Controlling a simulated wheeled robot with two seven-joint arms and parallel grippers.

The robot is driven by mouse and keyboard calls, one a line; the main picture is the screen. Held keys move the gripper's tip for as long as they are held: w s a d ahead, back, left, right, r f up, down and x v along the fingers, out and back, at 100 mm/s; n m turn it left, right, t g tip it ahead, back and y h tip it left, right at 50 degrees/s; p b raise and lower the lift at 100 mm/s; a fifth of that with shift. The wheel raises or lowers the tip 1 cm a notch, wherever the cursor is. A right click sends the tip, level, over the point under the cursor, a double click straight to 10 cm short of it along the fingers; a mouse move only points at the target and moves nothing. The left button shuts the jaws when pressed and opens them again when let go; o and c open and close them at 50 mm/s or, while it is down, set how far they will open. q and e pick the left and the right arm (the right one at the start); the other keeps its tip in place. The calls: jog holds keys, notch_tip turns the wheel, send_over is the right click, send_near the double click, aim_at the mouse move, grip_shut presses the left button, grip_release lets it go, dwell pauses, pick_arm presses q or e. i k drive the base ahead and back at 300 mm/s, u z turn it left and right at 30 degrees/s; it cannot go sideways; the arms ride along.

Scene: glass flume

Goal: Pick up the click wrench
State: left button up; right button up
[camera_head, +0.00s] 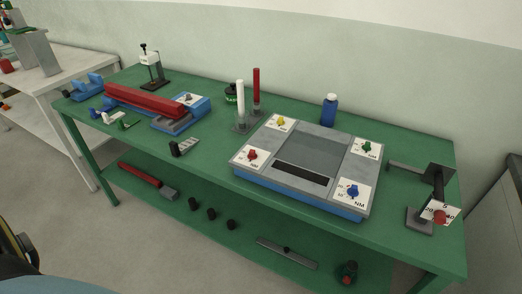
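No object is labelled as the click wrench, and I cannot tell for sure which one it is. A long red bar (143,99) lies on the green bench top at the left, its right end at a blue block (200,106) with a dial plate. A red rod with a grey end (140,174) lies on the green lower shelf, below the left part of the bench. Neither of my grippers shows in the head view.
A grey and blue panel (314,138) with coloured knobs fills the bench's middle right. White (240,98) and red (256,86) rods stand behind, near a blue bottle (329,110). A dark stand with a dial (438,190) is at the right. Several black cylinders (211,214) sit below.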

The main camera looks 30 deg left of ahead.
aim_at(440, 175)
jog(key=z, duration=2.15)
jog(key=i, duration=1.35)
jog(key=u, duration=2.05)
